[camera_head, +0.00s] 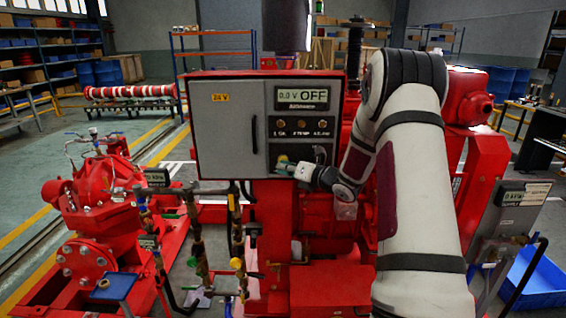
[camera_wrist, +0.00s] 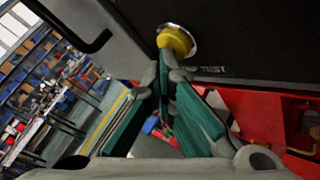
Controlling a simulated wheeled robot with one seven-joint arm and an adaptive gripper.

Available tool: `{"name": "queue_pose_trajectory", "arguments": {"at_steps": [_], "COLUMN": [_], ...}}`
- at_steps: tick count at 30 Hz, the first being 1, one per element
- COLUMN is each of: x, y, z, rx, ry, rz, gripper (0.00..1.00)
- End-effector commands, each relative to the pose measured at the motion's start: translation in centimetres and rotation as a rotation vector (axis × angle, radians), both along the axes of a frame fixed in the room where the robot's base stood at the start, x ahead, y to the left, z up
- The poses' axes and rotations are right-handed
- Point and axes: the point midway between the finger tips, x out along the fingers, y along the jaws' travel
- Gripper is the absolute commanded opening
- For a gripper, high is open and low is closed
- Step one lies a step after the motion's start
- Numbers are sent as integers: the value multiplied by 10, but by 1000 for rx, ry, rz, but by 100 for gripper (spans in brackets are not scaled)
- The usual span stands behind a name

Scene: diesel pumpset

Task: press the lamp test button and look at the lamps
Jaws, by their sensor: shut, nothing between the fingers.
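The red-framed control panel (camera_head: 269,82) faces me in the head view. Its display (camera_head: 302,96) reads 0.0 V and OFF. Three small round lamps, the left lamp (camera_head: 281,124), middle lamp (camera_head: 301,124) and right lamp (camera_head: 320,124), sit below it and look dull amber; I cannot tell any glow. In the wrist view a yellow button (camera_wrist: 175,39) in a metal ring sits beside a TEST label (camera_wrist: 212,69). My gripper (camera_wrist: 165,60) is shut and empty, its tips at the button's lower edge; contact is unclear.
A grey cabinet door (camera_head: 222,130) with a black handle is left of the lamps. Pipes and valves (camera_head: 200,250) stand below the panel. A red pump (camera_head: 90,195) is at left, and a blue bin (camera_head: 535,280) at lower right.

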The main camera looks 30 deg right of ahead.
Motion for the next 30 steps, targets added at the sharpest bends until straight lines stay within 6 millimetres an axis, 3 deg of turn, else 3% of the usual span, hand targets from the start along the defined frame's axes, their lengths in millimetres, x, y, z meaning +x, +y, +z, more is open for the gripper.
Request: {"name": "queue_pose_trajectory", "arguments": {"at_steps": [20, 30], "x": [-14, -38], "y": [9, 25], "z": [1, 1], "rx": [0, 1], "ry": [1, 2], "rz": [-1, 0], "gripper": [0, 0]}}
